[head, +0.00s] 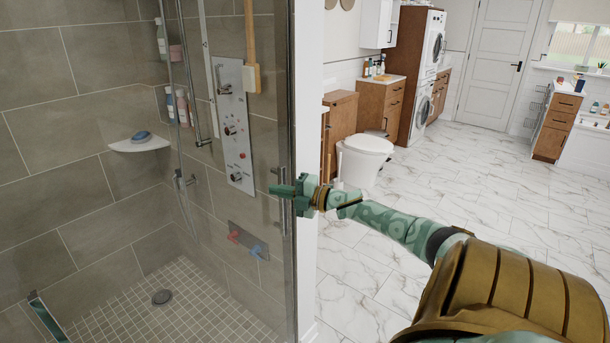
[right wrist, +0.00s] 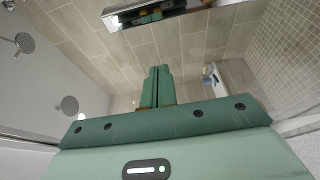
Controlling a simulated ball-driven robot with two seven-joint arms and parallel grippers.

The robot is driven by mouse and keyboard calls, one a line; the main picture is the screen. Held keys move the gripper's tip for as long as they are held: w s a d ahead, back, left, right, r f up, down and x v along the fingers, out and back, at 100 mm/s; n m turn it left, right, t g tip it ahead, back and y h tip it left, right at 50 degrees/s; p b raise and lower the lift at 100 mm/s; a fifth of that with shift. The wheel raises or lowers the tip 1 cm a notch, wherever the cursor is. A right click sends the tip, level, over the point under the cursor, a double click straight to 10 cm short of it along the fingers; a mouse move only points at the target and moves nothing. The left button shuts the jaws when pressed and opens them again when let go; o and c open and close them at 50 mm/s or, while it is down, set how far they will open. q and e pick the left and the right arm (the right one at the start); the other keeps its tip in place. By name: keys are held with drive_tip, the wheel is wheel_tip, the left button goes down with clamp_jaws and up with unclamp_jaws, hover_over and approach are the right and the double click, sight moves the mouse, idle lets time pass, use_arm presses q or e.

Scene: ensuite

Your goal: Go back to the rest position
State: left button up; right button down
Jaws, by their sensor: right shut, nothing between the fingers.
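My right gripper (head: 281,190) reaches in from the right at the shower's edge, its green fingers pointing left. The fingers are shut and empty. In the head view they overlap the upright metal door handle (head: 283,222); I cannot tell whether they touch it. The right wrist view shows the closed fingers (right wrist: 157,86) side by side, with a shiny metal bar (right wrist: 165,12) apart from their tips. My left gripper is not clearly seen in the head view.
The glass shower with its control panel (head: 234,125) and corner shelf (head: 140,144) is at left. A white wall edge (head: 307,80) stands beside my right gripper. A toilet (head: 364,155) and wooden cabinets are farther back. The marble floor (head: 480,190) at right is clear.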

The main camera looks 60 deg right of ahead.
use_arm(q)
drive_tip(key=shift+w+d+r+p, duration=0.15)
drive_tip(key=shift+d+r+p, duration=0.1)
drive_tip(key=shift+r+p, duration=0.3)
drive_tip(key=shift+w+d+r+p, duration=0.1)
drive_tip(key=shift+d+r+p, duration=0.2)
drive_tip(key=shift+r, duration=0.3)
use_arm(e)
drive_tip(key=v, duration=0.9)
drive_tip(key=shift+d+f, duration=0.3)
drive_tip(key=shift+d, duration=0.1)
